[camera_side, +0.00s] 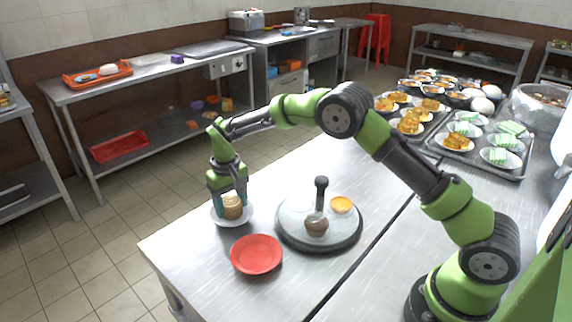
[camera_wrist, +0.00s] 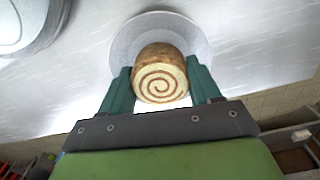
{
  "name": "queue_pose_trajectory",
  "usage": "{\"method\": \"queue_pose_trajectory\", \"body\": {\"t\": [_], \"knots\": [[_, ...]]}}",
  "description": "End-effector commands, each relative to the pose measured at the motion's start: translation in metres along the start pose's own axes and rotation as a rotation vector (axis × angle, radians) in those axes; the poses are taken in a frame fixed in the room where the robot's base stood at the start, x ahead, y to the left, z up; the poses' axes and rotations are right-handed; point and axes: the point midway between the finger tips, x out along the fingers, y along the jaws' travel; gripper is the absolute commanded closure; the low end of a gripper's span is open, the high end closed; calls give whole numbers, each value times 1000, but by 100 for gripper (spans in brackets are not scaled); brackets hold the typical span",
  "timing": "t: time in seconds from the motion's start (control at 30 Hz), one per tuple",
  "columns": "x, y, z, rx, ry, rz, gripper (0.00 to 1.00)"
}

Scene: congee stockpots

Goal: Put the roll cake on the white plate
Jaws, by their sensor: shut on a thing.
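The roll cake (camera_side: 232,206), a brown roll with a pale spiral end, is between the fingers of my gripper (camera_side: 228,197). In the wrist view the roll cake (camera_wrist: 161,82) shows its spiral face, and both green fingers of my gripper (camera_wrist: 161,88) press on its sides. In the wrist view the plate's rim (camera_wrist: 125,45) shows around and behind the cake. I cannot tell whether the cake touches the plate.
A red plate (camera_side: 256,255) lies near the table's front edge. Trays of food dishes (camera_side: 460,143) fill the far right.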

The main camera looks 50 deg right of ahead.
Motion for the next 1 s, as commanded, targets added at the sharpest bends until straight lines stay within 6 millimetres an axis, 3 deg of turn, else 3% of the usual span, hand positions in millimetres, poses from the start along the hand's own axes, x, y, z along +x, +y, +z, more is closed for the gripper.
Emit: {"method": "queue_pose_trajectory", "body": {"t": [0.47, 0.5, 0.7, 0.8, 0.83, 1.0], "knots": [[7, 0, 0, 1, -1, 0, 68], [7, 0, 0, 1, -1, 0, 34], [7, 0, 0, 0, -1, 0, 8], [7, 0, 0, 0, -1, 0, 8], [7, 0, 0, 0, -1, 0, 23], [7, 0, 0, 0, -1, 0, 23]]}}
